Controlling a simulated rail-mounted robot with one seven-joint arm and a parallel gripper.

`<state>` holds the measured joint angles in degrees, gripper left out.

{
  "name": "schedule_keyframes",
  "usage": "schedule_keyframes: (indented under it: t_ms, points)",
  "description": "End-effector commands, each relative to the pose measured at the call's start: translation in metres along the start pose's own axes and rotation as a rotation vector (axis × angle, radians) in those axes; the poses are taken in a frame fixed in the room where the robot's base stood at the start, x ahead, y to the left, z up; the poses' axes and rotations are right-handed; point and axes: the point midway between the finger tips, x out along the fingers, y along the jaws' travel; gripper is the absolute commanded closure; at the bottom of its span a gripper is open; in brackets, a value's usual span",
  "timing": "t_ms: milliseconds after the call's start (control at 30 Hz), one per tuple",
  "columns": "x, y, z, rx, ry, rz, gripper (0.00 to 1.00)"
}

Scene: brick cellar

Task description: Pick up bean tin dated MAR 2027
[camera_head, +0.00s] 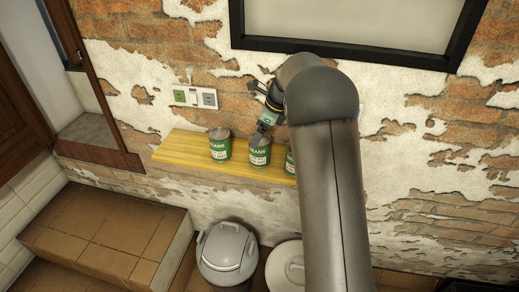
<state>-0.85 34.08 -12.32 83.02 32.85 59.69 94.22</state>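Green bean tins with white labels stand upright in a row on a yellow wooden shelf. The left tin (220,144) stands clear of my arm. The middle tin (260,152) has my gripper (260,134) at its top. The right tin (290,161) is mostly hidden behind my arm. The date print on the labels is too small to read, so I cannot tell which tin says MAR 2027. My gripper points down at the middle tin's rim; whether its fingers are open or shut on the tin cannot be told.
The wooden shelf (178,150) is fixed to the brick wall, with bare room at its left end. A socket panel (194,97) is above it. A grey lidded bin (228,250) and a white lidded container (287,266) stand below. Tiled steps (95,233) are at left.

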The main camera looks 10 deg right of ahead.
Motion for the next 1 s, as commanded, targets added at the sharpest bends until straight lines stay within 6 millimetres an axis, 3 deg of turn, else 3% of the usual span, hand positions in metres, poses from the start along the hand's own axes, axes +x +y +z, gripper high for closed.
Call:
schedule_keyframes:
  t_ms: [167,500,767,867,1000]
  points:
    - [0.01,0.001,-0.002,0.001,0.0,0.001,0.09]
    - [0.054,0.003,-0.011,0.0,0.001,0.0,0.09]
    - [0.058,0.003,-0.011,-0.001,0.0,-0.001,0.09]
    - [0.058,0.003,-0.011,-0.001,0.0,-0.001,0.32]
    - [0.057,0.003,-0.011,-0.001,0.0,-0.001,0.7]
